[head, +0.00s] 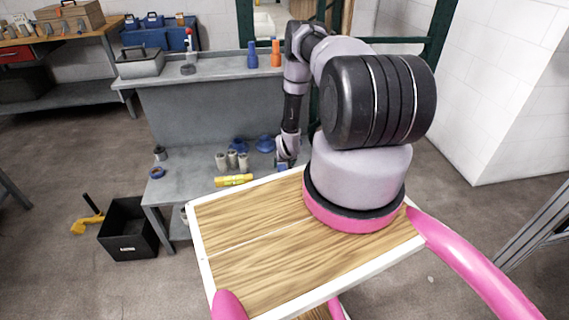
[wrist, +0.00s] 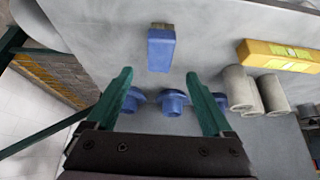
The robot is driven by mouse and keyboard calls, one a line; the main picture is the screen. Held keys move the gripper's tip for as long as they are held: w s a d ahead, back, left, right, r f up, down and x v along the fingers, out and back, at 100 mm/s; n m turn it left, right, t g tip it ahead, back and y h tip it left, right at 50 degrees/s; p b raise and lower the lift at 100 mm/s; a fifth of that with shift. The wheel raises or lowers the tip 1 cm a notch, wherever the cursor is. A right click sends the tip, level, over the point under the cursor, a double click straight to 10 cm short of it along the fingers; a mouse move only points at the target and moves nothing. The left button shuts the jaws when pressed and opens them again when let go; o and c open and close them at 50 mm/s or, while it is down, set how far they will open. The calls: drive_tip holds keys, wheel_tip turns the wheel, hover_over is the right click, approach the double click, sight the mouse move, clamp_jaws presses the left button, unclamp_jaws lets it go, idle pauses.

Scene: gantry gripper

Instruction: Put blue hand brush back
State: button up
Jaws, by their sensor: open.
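The blue hand brush (wrist: 161,50) lies on the grey bench surface in the wrist view, with a blue body and a short brown bristle end at the top of the picture. My gripper (wrist: 158,74) is open, with its two green fingers spread to either side of the brush's near end line. The brush shows beyond the fingertips, and nothing is held. In the head view my gripper (head: 285,160) is low over the right part of the bench, and the brush is mostly hidden there.
A yellow bar (wrist: 279,56) lies right of the brush. A black bin (head: 128,230) stands on the floor at left.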

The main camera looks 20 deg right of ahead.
drive_tip(key=w+a+r, duration=0.1)
drive_tip(key=w+r, duration=0.3)
drive_tip(key=r, duration=0.9)
drive_tip(key=w+a+r, duration=0.1)
drive_tip(key=w+r, duration=0.2)
drive_tip(key=r, duration=1)
drive_tip(key=s+a+r+y, duration=0.1)
drive_tip(key=s+a+r, duration=0.1)
drive_tip(key=r, duration=1.1)
drive_tip(key=s+a+r, duration=0.2)
drive_tip(key=a+r, duration=0.1)
drive_tip(key=r, duration=1)
drive_tip(key=s+a+r+t+y, duration=0.1)
drive_tip(key=s+a+r, duration=0.2)
drive_tip(key=s+r, duration=0.5)
drive_tip(key=s+a+r, duration=0.3)
drive_tip(key=s+r, duration=0.4)
drive_tip(key=r, duration=0.2)
drive_tip(key=s+a+r+y, duration=0.1)
drive_tip(key=s+a+r, duration=0.1)
drive_tip(key=s, duration=0.8)
drive_tip(key=s+a+r+m, duration=0.1)
drive_tip(key=s+r, duration=0.3)
drive_tip(key=s, duration=0.6)
drive_tip(key=shift+s+a+r+y, duration=0.15)
drive_tip(key=shift+a+r+y, duration=0.05)
drive_tip(key=shift+a+y, duration=0.25)
